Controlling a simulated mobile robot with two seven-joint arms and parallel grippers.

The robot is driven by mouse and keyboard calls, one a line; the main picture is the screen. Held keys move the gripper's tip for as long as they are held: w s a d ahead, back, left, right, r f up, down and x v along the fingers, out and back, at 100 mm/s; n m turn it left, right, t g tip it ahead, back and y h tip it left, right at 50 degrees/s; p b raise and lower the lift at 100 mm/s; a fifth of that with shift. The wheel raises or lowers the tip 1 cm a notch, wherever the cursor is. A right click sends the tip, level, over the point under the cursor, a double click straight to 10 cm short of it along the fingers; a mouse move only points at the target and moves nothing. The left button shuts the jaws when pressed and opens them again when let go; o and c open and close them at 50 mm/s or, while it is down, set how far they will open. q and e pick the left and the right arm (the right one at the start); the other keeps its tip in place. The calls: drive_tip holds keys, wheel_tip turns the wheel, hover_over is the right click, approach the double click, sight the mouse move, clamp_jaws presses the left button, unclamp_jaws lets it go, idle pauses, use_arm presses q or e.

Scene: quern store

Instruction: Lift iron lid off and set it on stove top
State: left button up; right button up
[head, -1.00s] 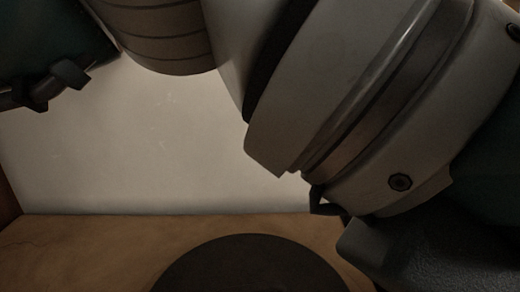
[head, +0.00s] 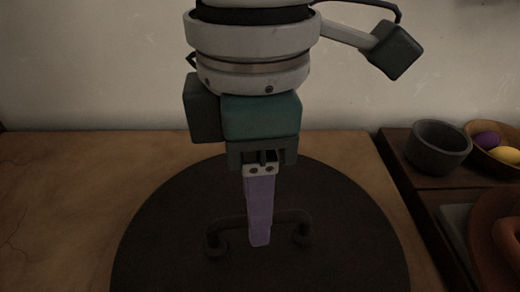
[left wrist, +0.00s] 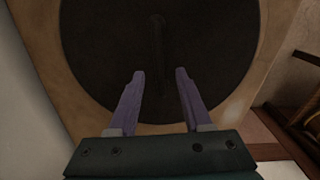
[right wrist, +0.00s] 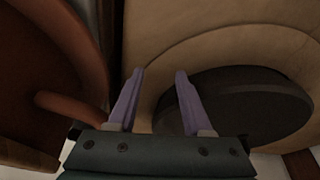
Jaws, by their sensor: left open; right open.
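The iron lid (head: 160,240) is a dark round disc on a tan surface, with a raised bar handle (head: 290,216) across its middle. My left gripper (head: 259,240) points down over the lid, its lavender fingers in front of the handle in the head view. In the left wrist view those fingers (left wrist: 160,75) are open and apart, with the handle (left wrist: 157,45) further on, roughly in line with the gap. The lid (right wrist: 250,105) also shows at the right of the right wrist view. My right gripper (right wrist: 160,75) is open and empty there; the head view does not show it.
Right of the tan surface (head: 50,190), a dark wooden surface (head: 405,170) holds a grey bowl (head: 438,148) and a brown bowl (head: 510,155) with purple and yellow round things. A reddish-brown vessel (head: 485,235) stands nearer. A pale wall (head: 90,70) is behind.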

use_arm(q)
drive_tip(key=f, duration=0.3)
drive_tip(key=shift+d+f, duration=0.2)
drive_tip(key=shift+c, duration=0.2)
clamp_jaws()
idle(0.9)
drive_tip(key=shift+r, duration=0.15)
